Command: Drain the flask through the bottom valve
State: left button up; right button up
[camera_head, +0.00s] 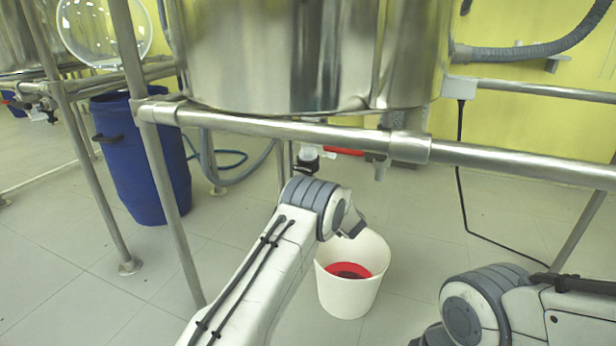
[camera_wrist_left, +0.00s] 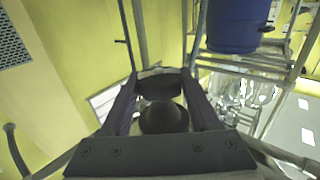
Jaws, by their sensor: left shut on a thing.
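The steel vessel (camera_head: 300,55) hangs in the frame at the top of the head view. Under it is the bottom valve (camera_head: 309,155), with a pale body, a dark lower part and a red handle (camera_head: 344,151) pointing right. My left arm reaches up to just below the valve; its wrist hides most of the gripper there. In the left wrist view my left gripper (camera_wrist_left: 164,82) is closed around a dark rounded part (camera_wrist_left: 163,118), which I take to be part of the valve. A white bucket (camera_head: 347,297) with red liquid (camera_head: 345,270) stands below. My right gripper is out of view.
A steel rail (camera_head: 280,131) crosses in front of the vessel, above my left wrist. A blue drum (camera_head: 143,160) stands on the left behind a frame leg (camera_head: 168,190). A cable (camera_head: 462,200) hangs at right. The tiled floor around the bucket is mostly clear.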

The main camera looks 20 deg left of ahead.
pick_arm(q)
jog(key=shift+n+g+y+b, duration=0.35)
jog(key=shift+n+g+y, duration=0.6)
jog(key=shift+g, duration=0.25)
jog(key=shift+w+n+g+y+b, duration=0.1)
jog(key=shift+n+g+y+b, duration=0.55)
jog(key=shift+n+g, duration=0.35)
jog(key=shift+a+r+g, duration=0.1)
jog(key=shift+r+g, duration=0.05)
jog(key=shift+g, duration=0.35)
jog(key=o, duration=1.4)
